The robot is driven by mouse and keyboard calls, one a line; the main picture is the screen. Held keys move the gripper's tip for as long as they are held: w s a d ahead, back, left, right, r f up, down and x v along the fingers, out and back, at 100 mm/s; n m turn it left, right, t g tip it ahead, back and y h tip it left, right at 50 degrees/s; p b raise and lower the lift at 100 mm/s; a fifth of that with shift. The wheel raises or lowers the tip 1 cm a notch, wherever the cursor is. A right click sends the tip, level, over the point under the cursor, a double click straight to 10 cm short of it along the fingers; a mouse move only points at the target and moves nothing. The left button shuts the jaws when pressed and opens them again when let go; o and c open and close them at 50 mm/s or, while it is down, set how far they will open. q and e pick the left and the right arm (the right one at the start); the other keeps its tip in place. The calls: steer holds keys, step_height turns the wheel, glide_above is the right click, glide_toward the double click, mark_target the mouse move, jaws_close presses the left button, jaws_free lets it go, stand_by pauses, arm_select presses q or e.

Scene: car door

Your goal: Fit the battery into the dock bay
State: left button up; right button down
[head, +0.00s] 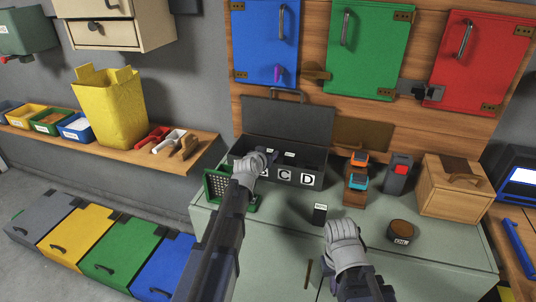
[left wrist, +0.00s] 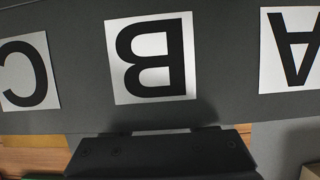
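No battery can be named for sure. A small black block (head: 319,213) with a white label stands on the grey-green bench, left of and beyond my right gripper. An orange-topped unit (head: 359,159) and a blue-topped unit (head: 357,182) sit on a brown stand, possibly the dock. My left gripper (head: 266,158) is at the front left of an open black box (head: 318,179) with lettered panels. The left wrist view shows its letters C, B (left wrist: 150,58) and A upside down. My right gripper (head: 341,229) is over the bench front. Both gripper openings are unclear.
A black device with a red part (head: 399,178), a wooden box (head: 454,186) and a round labelled tin (head: 401,232) stand to the right. Coloured doors (head: 370,45) are behind the bench.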

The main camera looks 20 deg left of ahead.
arm_select(q)
steer(key=o, duration=0.3)
steer(key=shift+r, duration=0.1)
steer(key=shift+r+p, duration=0.15)
steer(key=shift+p, duration=0.15)
steer(key=p+v, duration=0.4)
steer(key=v, duration=0.8)
